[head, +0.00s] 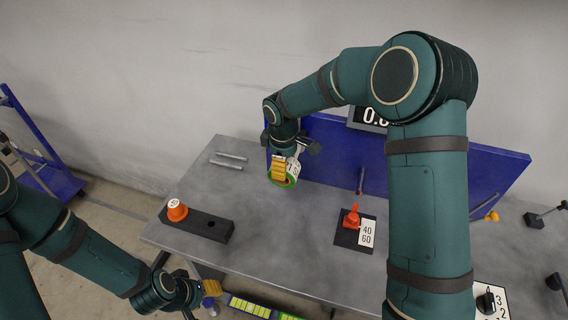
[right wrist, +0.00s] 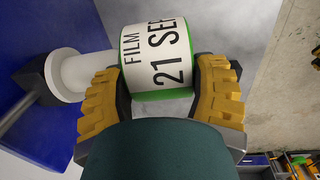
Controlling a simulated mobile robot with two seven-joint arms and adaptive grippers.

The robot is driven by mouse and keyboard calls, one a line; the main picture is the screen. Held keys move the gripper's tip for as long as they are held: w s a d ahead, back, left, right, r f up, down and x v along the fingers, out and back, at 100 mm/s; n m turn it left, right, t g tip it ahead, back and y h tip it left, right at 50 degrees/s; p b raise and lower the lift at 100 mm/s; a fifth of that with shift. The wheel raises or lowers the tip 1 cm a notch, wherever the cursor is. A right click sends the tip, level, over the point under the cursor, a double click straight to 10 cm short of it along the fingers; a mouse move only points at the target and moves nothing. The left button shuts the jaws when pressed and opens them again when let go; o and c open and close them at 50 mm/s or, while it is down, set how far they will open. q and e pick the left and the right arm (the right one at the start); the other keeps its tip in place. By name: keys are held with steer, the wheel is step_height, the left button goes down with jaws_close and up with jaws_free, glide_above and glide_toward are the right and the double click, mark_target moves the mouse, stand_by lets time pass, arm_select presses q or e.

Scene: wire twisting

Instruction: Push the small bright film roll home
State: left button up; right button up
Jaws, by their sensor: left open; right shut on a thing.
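The film roll (right wrist: 175,62) has a white label with black print reading "FILM" and "21 SEP" and bright green rims. My right gripper (right wrist: 160,85) is shut on it, one yellow finger on each side. A white spindle (right wrist: 88,70) with a round flange stands off the blue panel, in line with the roll's left end. A bare stretch of spindle shows between flange and roll; the finger hides part of the junction. In the head view the roll (head: 293,170) is at the blue panel's left end. My left gripper (head: 211,295) is open and empty below the table's front edge.
A blue panel (head: 330,150) runs along the table's back. An orange knob sits on a dark block (head: 212,226) at the left. A red-handled part (head: 352,218) stands on a dark plate labelled 40/60. Two grey rods (head: 230,156) lie at the back left. The table's middle is clear.

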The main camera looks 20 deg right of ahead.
steer(key=shift+w+d+r+p, duration=0.15)
steer(key=shift+w+d+p, duration=0.5)
steer(key=shift+w, duration=0.5)
steer(key=shift+w+d+r+p, duration=0.15)
steer(key=shift+w+d+p, duration=0.25)
steer(key=shift+w+d, duration=0.6)
steer(key=o, duration=1.3)
steer(key=shift+a, duration=0.15)
steer(key=shift+o, duration=0.2)
steer(key=shift+w, duration=0.1)
steer(key=shift+r, duration=0.1)
steer(key=shift+w+r, duration=0.1)
steer(key=shift+r, duration=0.2)
step_height(320, 180, up, 11)
steer(key=s, duration=0.1)
steer(key=shift+s+a, duration=0.15)
steer(key=shift+a, duration=0.3)
steer(key=shift+c, duration=0.3)
